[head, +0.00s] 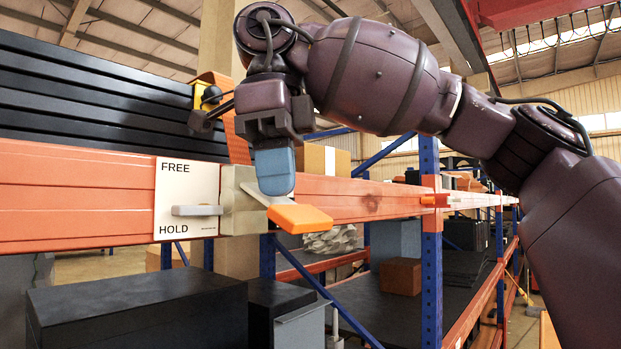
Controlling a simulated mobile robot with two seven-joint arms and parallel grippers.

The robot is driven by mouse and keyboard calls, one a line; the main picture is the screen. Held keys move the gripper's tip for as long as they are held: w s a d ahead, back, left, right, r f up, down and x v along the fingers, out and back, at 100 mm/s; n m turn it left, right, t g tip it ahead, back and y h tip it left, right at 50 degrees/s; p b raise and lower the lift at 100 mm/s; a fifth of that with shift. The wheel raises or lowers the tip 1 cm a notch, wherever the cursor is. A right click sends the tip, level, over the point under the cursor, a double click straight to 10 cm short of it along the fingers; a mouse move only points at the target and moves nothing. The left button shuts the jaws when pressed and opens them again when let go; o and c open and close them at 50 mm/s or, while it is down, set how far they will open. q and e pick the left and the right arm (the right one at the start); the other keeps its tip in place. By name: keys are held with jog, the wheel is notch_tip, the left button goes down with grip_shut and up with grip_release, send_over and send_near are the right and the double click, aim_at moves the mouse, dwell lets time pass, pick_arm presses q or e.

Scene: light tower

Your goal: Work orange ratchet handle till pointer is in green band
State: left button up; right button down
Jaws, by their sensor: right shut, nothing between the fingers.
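The orange ratchet handle (300,217) sticks out toward the lower right from a beige housing (240,200) on the orange beam. My right gripper (274,185) is shut and empty, pointing down, with its blue fingertips just above the inner end of the handle in the picture. I cannot tell whether they touch it. A white plate (187,180) left of the housing reads FREE at the top and HOLD at the bottom. A small grey lever (197,210) on it lies level, nearer HOLD. No pointer or green band can be made out. My left gripper is not in view.
The orange beam (80,195) crosses the view, with black slats (90,105) above it at left. Dark boxes (140,312) stand below. A blue rack post (431,270) rises at right of centre. My right arm fills the upper right.

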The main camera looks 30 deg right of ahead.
notch_tip(320, 180, up, 3)
notch_tip(320, 180, up, 8)
send_over(295, 210)
jog(key=w+a, duration=0.2)
jog(key=shift+a+f, duration=0.15)
jog(key=shift+a, duration=0.05)
dwell(0.3)
jog(key=shift+d, duration=0.1)
dwell(0.9)
jog(key=shift+s+d+f, duration=0.4)
jog(key=shift+s+d, duration=0.1)
jog(key=shift+d, duration=0.1)
jog(key=shift+s+d+f, duration=0.4)
jog(key=shift+s+d, duration=0.05)
jog(key=shift+d, duration=0.15)
jog(key=shift+a, duration=0.1)
jog(key=shift+f, duration=0.1)
